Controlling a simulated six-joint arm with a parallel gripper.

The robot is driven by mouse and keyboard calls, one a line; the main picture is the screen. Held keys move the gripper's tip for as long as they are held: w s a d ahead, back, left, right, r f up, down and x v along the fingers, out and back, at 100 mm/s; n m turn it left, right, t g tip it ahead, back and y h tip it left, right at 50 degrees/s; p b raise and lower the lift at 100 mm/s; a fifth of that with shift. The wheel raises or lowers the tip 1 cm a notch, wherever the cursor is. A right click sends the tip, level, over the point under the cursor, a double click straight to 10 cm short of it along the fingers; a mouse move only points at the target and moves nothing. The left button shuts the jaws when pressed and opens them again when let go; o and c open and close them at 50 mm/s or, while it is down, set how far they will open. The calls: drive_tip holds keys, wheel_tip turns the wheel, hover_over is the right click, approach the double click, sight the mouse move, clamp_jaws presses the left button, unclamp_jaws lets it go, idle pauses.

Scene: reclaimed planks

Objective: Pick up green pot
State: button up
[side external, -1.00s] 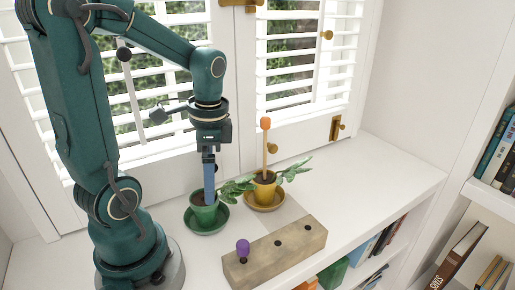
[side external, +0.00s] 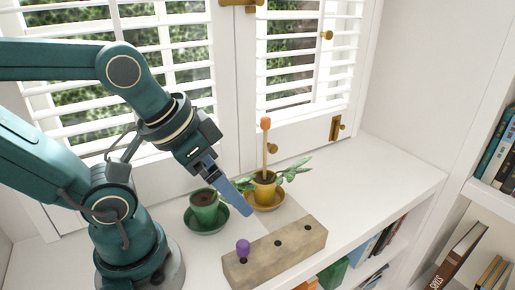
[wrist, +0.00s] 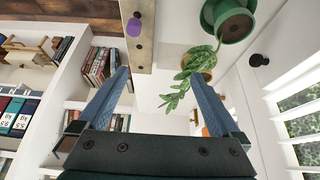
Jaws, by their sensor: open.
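The green pot (side external: 204,207) stands upright with dark soil in its green saucer (side external: 203,229) on the white ledge. In the wrist view the green pot (wrist: 232,22) shows at the top right, outside the jaws. My gripper (side external: 241,203) is tilted, its blue fingers pointing down and right, in front of the yellow pot in the picture. In the wrist view my gripper (wrist: 158,78) has its fingers wide apart, with nothing held between them.
A yellow pot (side external: 263,191) with a leafy plant and an orange-topped stake stands right of the green pot. A wooden block (side external: 275,253) with holes and a purple peg (side external: 243,247) lies in front. Shuttered windows stand behind; bookshelves are at the right.

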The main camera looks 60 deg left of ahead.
drive_tip(key=g, duration=0.7)
hover_over(204, 199)
drive_tip(key=d, duration=0.1)
drive_tip(key=f, duration=0.6)
drive_tip(key=shift+w+f, duration=0.35)
drive_tip(key=shift+f, duration=0.05)
drive_tip(key=shift+s+a+f, duration=0.15)
drive_tip(key=shift+s+f, duration=0.05)
drive_tip(key=shift+f, duration=0.25)
drive_tip(key=shift+s+f, duration=0.15)
drive_tip(key=shift+f, duration=1)
drive_tip(key=shift+s+f, duration=0.15)
drive_tip(key=shift+f, duration=0.95)
